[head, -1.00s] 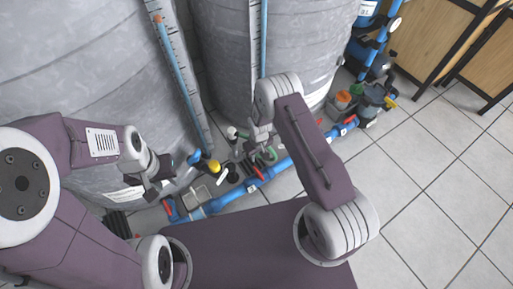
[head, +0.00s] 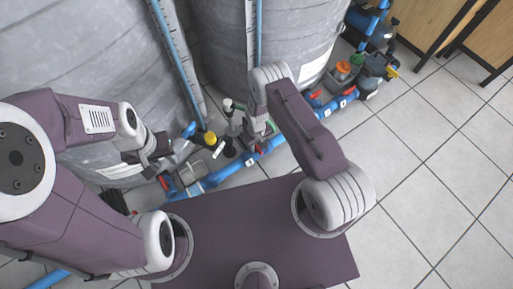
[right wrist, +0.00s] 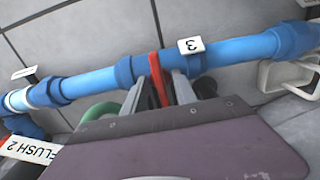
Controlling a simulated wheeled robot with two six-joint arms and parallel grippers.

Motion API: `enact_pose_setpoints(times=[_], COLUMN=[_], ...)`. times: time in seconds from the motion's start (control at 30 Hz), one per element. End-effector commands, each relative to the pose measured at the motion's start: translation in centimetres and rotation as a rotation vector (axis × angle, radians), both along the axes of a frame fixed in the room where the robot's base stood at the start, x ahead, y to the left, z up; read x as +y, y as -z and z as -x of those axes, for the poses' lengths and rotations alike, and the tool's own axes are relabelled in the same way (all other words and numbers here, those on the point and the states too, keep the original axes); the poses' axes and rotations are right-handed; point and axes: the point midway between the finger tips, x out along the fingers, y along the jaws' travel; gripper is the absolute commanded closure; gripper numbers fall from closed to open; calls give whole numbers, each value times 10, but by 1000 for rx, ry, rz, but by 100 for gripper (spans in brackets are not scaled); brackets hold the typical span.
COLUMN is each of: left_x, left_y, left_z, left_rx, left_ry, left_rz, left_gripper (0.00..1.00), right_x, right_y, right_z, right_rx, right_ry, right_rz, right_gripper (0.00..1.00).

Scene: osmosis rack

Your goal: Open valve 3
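Valve 3 has a red lever handle (right wrist: 158,80) that stands crosswise over the blue pipe (right wrist: 95,82) in the right wrist view. A white tag marked 3 (right wrist: 190,45) sits on the pipe just right of it. My right gripper (right wrist: 157,88) has its two grey fingers on either side of the red handle, with a narrow gap that looks open. In the head view my right gripper (head: 257,138) is down at the pipe and its arm partly hides the valve. My left gripper (head: 153,165) hangs near the left tank; its fingers are too small to judge.
Grey tanks (head: 300,40) stand behind the pipe. A FLUSH 2 tag (right wrist: 35,150) and a green hose (right wrist: 100,112) lie near my right gripper. A yellow-topped fitting (head: 210,138) is to its left in the head view. Tiled floor (head: 430,170) at the right is clear.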

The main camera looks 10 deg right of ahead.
Motion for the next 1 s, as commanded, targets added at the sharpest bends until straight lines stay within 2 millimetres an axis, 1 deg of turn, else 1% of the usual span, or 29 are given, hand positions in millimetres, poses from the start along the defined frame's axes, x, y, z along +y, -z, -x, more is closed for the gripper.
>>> enact_pose_setpoints(times=[0.17,0.2,0.27,0.3,0.67,0.87,1.0], left_x=[0,0,0,0,0,0,0], left_y=[-2,-2,-2,-2,-3,-8,-13], left_z=[0,0,0,0,0,0,0], left_rx=[0,0,0,0,0,0,0], left_ry=[0,0,0,0,0,0,0], left_rz=[0,0,0,0,0,0,0], left_gripper=[66,66,66,66,66,66,66], right_x=[0,0,0,0,0,0,0], right_y=[-2,-2,-2,-2,-2,-3,-3], right_z=[0,0,0,0,0,1,1], right_rx=[-1,0,0,0,0,2,2], right_ry=[0,0,0,0,-31,-138,-255], right_rz=[0,0,0,0,0,0,0], right_gripper=[66,78,94,100,100,100,100])
